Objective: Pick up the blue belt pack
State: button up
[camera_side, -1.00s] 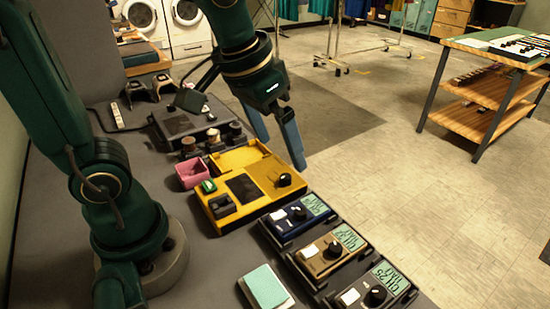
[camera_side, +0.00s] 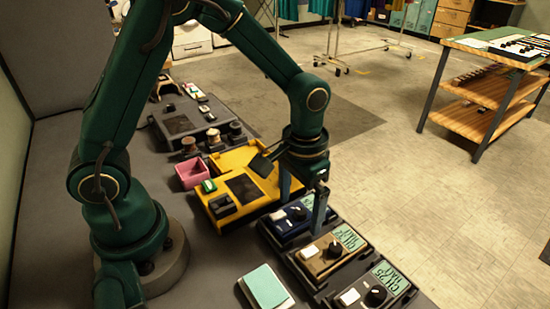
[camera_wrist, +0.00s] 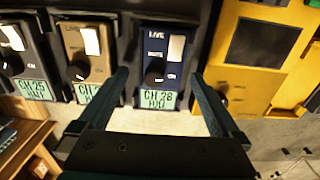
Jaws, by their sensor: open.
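The blue belt pack (camera_side: 289,219) sits in its dark cradle at the far end of a row of packs, beside the yellow unit. In the wrist view the blue pack (camera_wrist: 163,58) shows a black knob, a white patch and a green label reading CH 28. My gripper (camera_side: 302,200) is above the blue pack, pointing down, with one finger covering part of it in the side view. In the wrist view my gripper (camera_wrist: 165,88) is open, its fingers on either side of the blue pack, with nothing held. Whether the fingers touch the pack is unclear.
A tan pack (camera_side: 322,257) and a black pack (camera_side: 362,296) stand in the same row. The yellow unit (camera_side: 223,165) lies close on the other side. A pink box (camera_side: 190,175) and a pale green pad (camera_side: 265,287) are on the grey table.

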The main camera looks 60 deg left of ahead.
jog(key=shift+f, duration=0.2)
jog(key=c, duration=1.5)
jog(key=shift+c, duration=0.2)
jog(key=shift+r, duration=0.1)
